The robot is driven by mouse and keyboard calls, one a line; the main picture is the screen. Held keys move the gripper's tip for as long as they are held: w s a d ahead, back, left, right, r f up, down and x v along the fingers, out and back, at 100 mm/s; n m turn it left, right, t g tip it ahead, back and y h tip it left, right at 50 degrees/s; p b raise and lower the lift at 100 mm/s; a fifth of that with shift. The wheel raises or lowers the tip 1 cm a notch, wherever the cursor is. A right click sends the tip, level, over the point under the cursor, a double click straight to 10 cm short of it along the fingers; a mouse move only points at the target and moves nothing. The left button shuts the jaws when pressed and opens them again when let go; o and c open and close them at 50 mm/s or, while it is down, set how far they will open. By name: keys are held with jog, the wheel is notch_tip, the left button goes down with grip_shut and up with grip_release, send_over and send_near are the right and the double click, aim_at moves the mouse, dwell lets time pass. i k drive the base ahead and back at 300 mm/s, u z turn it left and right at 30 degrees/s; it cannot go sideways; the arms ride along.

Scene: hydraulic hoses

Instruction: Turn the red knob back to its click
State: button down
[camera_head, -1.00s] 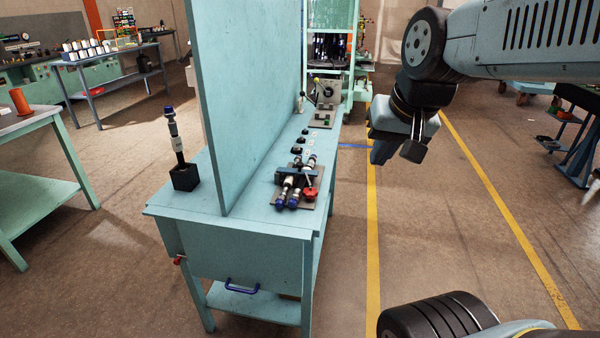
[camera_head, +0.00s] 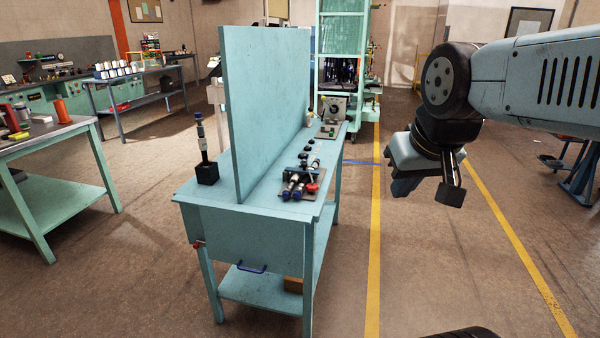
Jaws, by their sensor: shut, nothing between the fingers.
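A red knob (camera_head: 312,187) sits at the near right side of a small hose fixture (camera_head: 298,194) with blue-ended fittings. The fixture lies on the teal workbench (camera_head: 262,209), right of the upright panel, close to the bench's near right corner. My gripper (camera_head: 425,193) hangs in the air to the right of the bench, over the floor by the yellow line. It is shut and empty, well apart from the knob. Which way the knob is turned is too small to tell.
A tall teal panel (camera_head: 262,110) splits the bench top lengthwise. A black-based post with hose fittings (camera_head: 206,160) stands left of it. A grey box device (camera_head: 334,112) stands at the bench's far end. Another table (camera_head: 62,135) is at left. The floor right of the bench is clear.

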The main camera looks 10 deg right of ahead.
aim_at(312, 188)
jog(key=z, duration=0.3)
jog(key=i, duration=1.2)
jog(key=u, duration=0.2)
